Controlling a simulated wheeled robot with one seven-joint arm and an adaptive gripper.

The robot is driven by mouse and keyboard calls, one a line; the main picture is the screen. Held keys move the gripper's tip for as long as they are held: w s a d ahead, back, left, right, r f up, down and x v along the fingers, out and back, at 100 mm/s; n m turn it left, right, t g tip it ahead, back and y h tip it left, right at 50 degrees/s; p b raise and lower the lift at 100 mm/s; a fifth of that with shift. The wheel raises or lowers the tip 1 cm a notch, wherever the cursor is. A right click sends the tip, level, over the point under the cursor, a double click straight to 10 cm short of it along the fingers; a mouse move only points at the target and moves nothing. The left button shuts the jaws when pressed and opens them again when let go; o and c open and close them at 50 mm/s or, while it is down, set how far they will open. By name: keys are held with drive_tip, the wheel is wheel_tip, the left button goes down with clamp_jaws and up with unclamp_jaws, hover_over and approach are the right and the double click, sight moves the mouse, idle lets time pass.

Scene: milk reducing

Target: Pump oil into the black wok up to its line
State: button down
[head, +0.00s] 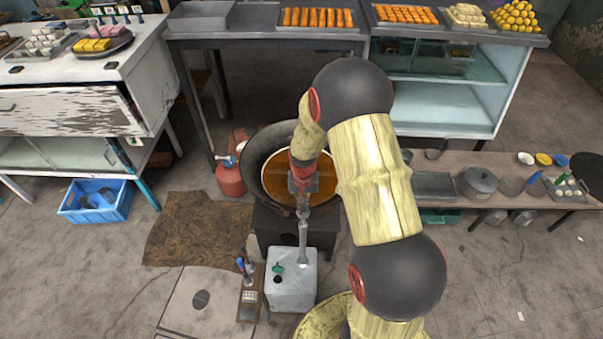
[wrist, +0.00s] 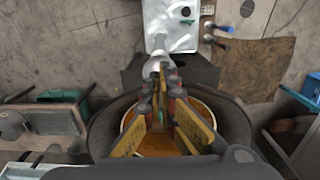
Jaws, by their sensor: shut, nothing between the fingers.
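The black wok (head: 250,168) stands on a dark stove at the centre of the head view, with orange-brown oil (head: 325,185) in it. Its line cannot be made out. A silver oil tin (head: 292,290) stands in front of the wok, and shows at the top of the wrist view (wrist: 172,25). A grey pump rod (head: 303,245) rises from the tin toward my gripper. My gripper (head: 303,195) is shut and empty over the near part of the wok. In the wrist view its fingertips (wrist: 162,78) meet close to the pale pump top (wrist: 153,67); I cannot tell whether they touch.
A red gas cylinder (head: 230,178) stands left of the wok. A small stand with blue-handled tools (head: 248,285) is left of the tin. A low bench (head: 450,205) with pots lies to the right. A blue crate (head: 97,202) is on the floor at the left.

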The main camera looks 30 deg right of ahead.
drive_tip(key=shift+r+p, duration=1.4)
drive_tip(key=shift+r, duration=0.85)
drive_tip(key=shift+f, duration=0.1)
drive_tip(key=shift+f+b, duration=2.75)
drive_tip(key=shift+f, duration=1.75)
drive_tip(key=shift+r+p, duration=3.25)
drive_tip(key=shift+r, duration=1.35)
drive_tip(key=shift+s+f+b, duration=0.1)
drive_tip(key=shift+f+b, duration=2.75)
drive_tip(key=shift+f, duration=1.85)
drive_tip(key=shift+r+p, duration=3.2)
drive_tip(key=shift+r, duration=1.5)
